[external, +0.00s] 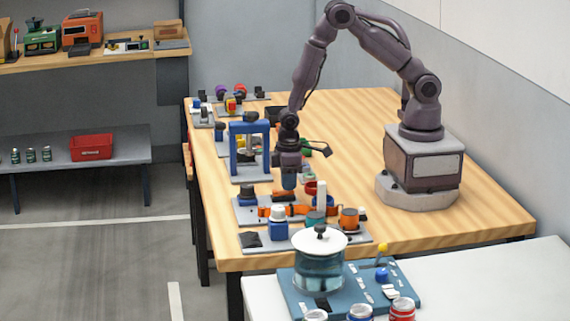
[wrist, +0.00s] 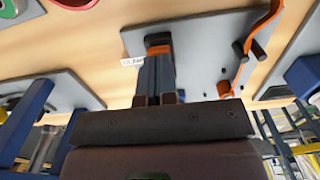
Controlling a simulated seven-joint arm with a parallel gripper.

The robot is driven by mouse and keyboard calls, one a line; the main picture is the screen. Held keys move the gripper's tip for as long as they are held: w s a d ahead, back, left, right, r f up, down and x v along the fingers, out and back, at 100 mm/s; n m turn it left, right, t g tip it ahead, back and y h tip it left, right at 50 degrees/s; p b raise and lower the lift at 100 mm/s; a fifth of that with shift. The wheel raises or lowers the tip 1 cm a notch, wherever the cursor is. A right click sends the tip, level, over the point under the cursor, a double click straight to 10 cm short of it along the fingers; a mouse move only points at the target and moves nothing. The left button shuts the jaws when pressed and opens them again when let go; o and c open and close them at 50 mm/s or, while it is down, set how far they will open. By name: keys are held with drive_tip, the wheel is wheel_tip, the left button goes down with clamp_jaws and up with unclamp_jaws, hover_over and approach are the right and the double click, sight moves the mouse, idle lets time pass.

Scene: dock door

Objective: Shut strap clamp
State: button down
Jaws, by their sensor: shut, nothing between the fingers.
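My gripper (external: 289,184) points down over the middle of the bench, just behind a grey board with orange parts (external: 283,194). In the wrist view my gripper (wrist: 156,62) has its two blue fingers together, with nothing seen between them. A black-and-orange piece (wrist: 157,43) shows at the fingertips; whether they touch it I cannot tell. The grey board (wrist: 205,40) bears a curved orange strap (wrist: 262,38) with black pegs, to the right of the fingers.
A blue frame (external: 249,150) stands left of my gripper. Boards with small fixtures crowd the bench's left side, including a blue block with a white cap (external: 278,225). A glass pot (external: 319,265) stands in front. Bare wood (external: 360,130) lies to the right.

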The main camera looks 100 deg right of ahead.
drive_tip(key=shift+r, duration=3.4)
